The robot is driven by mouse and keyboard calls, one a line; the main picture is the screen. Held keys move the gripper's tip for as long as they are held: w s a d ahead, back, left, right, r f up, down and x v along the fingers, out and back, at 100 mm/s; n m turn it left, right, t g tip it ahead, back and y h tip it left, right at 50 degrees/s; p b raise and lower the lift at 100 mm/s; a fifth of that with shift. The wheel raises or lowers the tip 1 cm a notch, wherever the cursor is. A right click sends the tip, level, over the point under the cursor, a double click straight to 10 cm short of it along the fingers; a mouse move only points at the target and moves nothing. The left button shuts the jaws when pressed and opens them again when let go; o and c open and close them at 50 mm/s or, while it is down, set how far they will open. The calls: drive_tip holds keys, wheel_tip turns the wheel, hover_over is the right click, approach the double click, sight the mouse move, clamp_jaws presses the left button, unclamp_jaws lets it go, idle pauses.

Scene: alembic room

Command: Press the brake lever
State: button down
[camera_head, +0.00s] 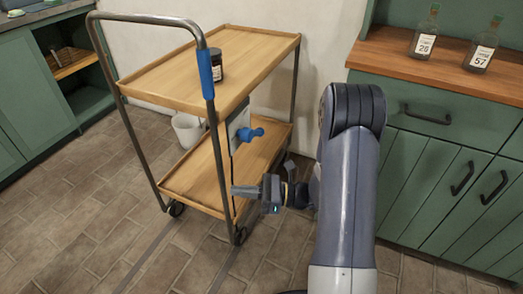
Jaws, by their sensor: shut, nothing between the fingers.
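A wooden two-shelf cart (228,86) with a dark metal frame stands left of my arm. A blue lever-like part (251,134) sticks out from a grey plate (238,122) on the cart's near end, between the shelves. It looks like the brake lever, but no label shows. A blue sleeve (206,74) wraps the upright of the push handle. My gripper (240,190) is shut and empty, pointing left at the lower shelf's height in the picture. It is below the blue lever and apart from it. Whether it touches the cart frame I cannot tell.
A dark jar (216,65) stands on the cart's top shelf. A white bucket (188,129) is behind the cart. Green cabinets with a wooden top (400,55) and two bottles stand at right. More green cabinets (35,100) are at left. Tiled floor (95,235) is clear at front left.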

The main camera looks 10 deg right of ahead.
drive_tip(key=w+d+f+m+t+h+b, duration=0.1)
drive_tip(key=w+d+f+m+t+h, duration=0.1)
drive_tip(key=w+d+f+m+t, duration=0.2)
drive_tip(key=w+d+f+m+t+h+b, duration=0.1)
drive_tip(key=w+d+f+m+t+h, duration=0.2)
drive_tip(key=d+m+t, duration=0.6)
wheel_tip(320, 180, down, 3)
drive_tip(key=shift+w+d+r+t+b, duration=0.25)
drive_tip(key=shift+w+d+t, duration=0.35)
drive_tip(key=shift+t, duration=0.3)
drive_tip(key=shift+a, duration=0.1)
drive_tip(key=d+r+p+x, duration=0.1)
drive_tip(key=d+p+x, duration=0.1)
drive_tip(key=p+x, duration=0.7)
drive_tip(key=shift+r+x, duration=0.25)
drive_tip(key=shift+x, duration=1.9)
